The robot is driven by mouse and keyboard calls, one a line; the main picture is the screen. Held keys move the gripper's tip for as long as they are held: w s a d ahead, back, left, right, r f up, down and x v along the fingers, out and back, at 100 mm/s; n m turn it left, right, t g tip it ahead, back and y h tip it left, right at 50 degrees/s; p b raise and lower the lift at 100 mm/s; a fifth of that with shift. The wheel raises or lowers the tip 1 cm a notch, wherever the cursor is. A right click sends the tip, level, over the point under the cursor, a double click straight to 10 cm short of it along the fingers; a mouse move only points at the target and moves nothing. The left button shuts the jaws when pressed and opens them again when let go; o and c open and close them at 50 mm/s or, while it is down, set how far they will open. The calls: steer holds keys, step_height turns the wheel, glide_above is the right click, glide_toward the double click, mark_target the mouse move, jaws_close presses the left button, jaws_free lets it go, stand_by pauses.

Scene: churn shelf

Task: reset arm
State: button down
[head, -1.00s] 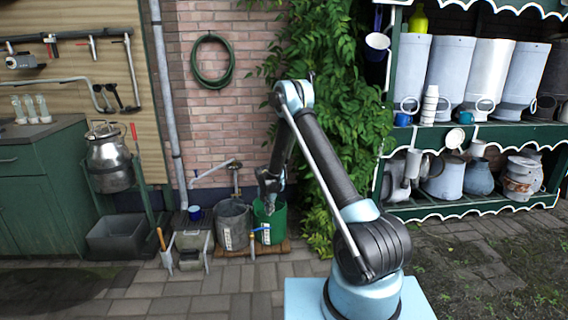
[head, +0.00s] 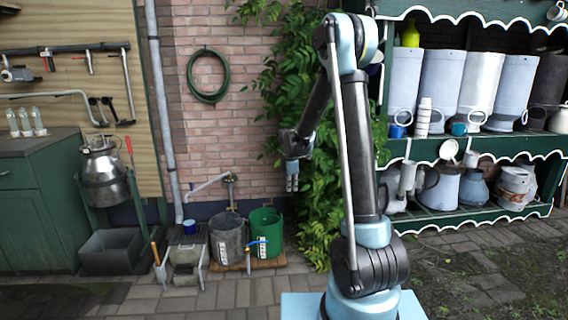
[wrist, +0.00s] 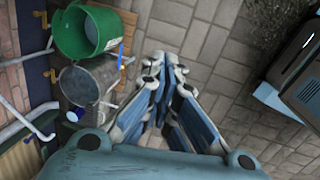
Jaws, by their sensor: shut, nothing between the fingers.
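My gripper (head: 292,184) hangs in the air in the head view, fingers pointing down, in front of the brick wall and the climbing plant. It is above and to the right of the green bucket (head: 265,232). In the wrist view my gripper (wrist: 158,62) has its fingers together with nothing held, over the paving. The green bucket (wrist: 88,32) and the grey metal bucket (wrist: 90,84) lie to the left of the fingers there, clear of them.
The green shelf (head: 470,140) with tall grey churns (head: 440,90) stands at the right. A metal can (head: 103,172) and a green cabinet (head: 40,200) stand at the left. A blue cup (head: 189,227) sits beside the grey bucket (head: 227,238). Paving in front is free.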

steer(key=s+d+r+m, duration=0.5)
steer(key=s, duration=0.5)
steer(key=s+d+r+m, duration=0.4)
steer(key=s+d+r, duration=0.2)
steer(key=s, duration=0.4)
steer(key=s+d+f+m, duration=0.2)
steer(key=s+m, duration=0.3)
steer(key=s, duration=0.6)
steer(key=s+d+f+m, duration=0.2)
steer(key=s+f+m, duration=0.2)
steer(key=s, duration=0.7)
steer(key=shift+d+m+y, duration=0.2)
steer(key=shift+m+y, duration=0.1)
steer(key=shift+m, duration=0.6)
steer(key=shift+w+f, duration=0.2)
steer(key=shift+w, duration=0.2)
